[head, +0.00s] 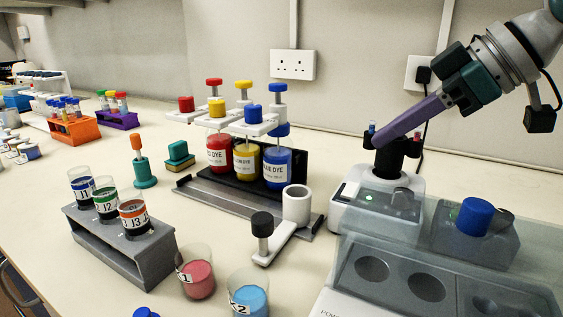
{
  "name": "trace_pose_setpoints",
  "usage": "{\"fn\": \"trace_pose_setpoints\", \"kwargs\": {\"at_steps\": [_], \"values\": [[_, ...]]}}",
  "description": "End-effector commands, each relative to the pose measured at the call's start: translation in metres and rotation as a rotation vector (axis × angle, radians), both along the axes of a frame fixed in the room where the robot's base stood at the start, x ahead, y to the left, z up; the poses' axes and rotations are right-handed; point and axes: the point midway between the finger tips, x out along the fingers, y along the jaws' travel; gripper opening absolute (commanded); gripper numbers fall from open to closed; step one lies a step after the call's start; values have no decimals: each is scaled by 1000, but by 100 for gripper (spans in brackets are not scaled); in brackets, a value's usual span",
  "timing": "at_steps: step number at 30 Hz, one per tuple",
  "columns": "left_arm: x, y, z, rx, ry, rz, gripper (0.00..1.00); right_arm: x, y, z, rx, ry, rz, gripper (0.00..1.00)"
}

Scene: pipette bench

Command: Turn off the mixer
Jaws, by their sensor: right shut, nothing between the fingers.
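The mixer appears to be the small white device (345,212) at the right, with a black top (388,178). A pale green patch shows on its left side, perhaps a switch or light. Black holders and small tubes with red and blue caps (372,127) show around its top. My right gripper (381,141) comes down from the upper right with its purple fingers shut and empty. Its tips are at the black holders in the picture; I cannot tell whether they touch. My left gripper is not in view.
In front of the mixer stands a device with a clear grey cover (400,258) and a blue knob (476,212). A dye stand (250,205) with red, yellow and blue bottles is left of it. A grey rack (115,245) and two cups (198,272) stand nearer.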

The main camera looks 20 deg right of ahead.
Motion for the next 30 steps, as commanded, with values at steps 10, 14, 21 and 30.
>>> {"fn": "trace_pose_setpoints", "kwargs": {"at_steps": [10, 14, 21, 30], "values": [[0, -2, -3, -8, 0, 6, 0, 26, 14, -54, -1, 3, -1, 0], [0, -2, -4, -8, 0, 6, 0, 27, 13, -65, -1, 2, -1, 0], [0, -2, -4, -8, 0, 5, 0, 28, 12, -70, -2, -1, -1, 0], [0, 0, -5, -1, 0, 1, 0, 27, 12, -76, 0, 3, -1, 0]]}}
